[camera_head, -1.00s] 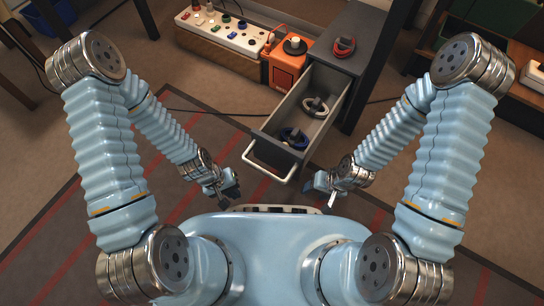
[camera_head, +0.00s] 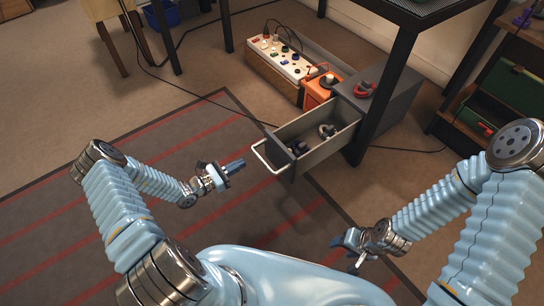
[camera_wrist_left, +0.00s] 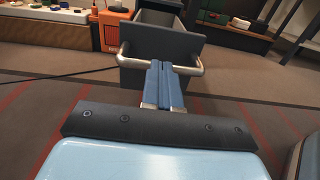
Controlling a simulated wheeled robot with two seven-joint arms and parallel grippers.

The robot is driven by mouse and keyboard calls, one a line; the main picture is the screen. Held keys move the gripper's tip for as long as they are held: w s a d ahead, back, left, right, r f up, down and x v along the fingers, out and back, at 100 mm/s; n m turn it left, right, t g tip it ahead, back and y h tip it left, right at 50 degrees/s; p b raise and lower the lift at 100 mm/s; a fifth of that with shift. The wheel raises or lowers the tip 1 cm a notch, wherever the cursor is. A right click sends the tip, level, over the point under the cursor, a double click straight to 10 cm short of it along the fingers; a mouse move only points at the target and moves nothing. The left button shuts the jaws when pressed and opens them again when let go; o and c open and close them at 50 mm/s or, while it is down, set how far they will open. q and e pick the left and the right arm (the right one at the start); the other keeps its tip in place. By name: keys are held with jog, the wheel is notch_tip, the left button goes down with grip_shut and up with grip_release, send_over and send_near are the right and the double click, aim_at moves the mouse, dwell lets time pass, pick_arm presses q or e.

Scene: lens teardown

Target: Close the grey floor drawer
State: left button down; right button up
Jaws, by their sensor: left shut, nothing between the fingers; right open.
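The grey floor drawer (camera_head: 330,149) stands pulled out from its grey cabinet (camera_head: 385,92), with its pale bar handle (camera_head: 262,160) facing my left arm. Inside it lie a dark blue item (camera_head: 298,148) and a grey ring-like item (camera_head: 327,130). My left gripper (camera_head: 236,166) is shut and empty, pointing at the handle from the left. In the left wrist view its blue fingers (camera_wrist_left: 165,86) line up with the middle of the handle (camera_wrist_left: 190,70); whether they touch it I cannot tell. My right gripper (camera_head: 350,250) is open and empty, low and right of the drawer.
A red item (camera_head: 362,89) lies on the cabinet top. An orange box (camera_head: 318,95) and a white power strip (camera_head: 283,58) stand beside it. A black table leg (camera_head: 387,95) rises close to the drawer's right side. The striped rug (camera_head: 130,200) left of the drawer is clear.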

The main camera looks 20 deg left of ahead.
aim_at(275, 142)
pick_arm(q)
jog(key=shift+t, duration=0.3)
jog(key=x, duration=1.3)
jog(key=shift+w, duration=0.45)
pick_arm(e)
jog(key=shift+s+d+f, duration=0.1)
jog(key=shift+d, duration=0.05)
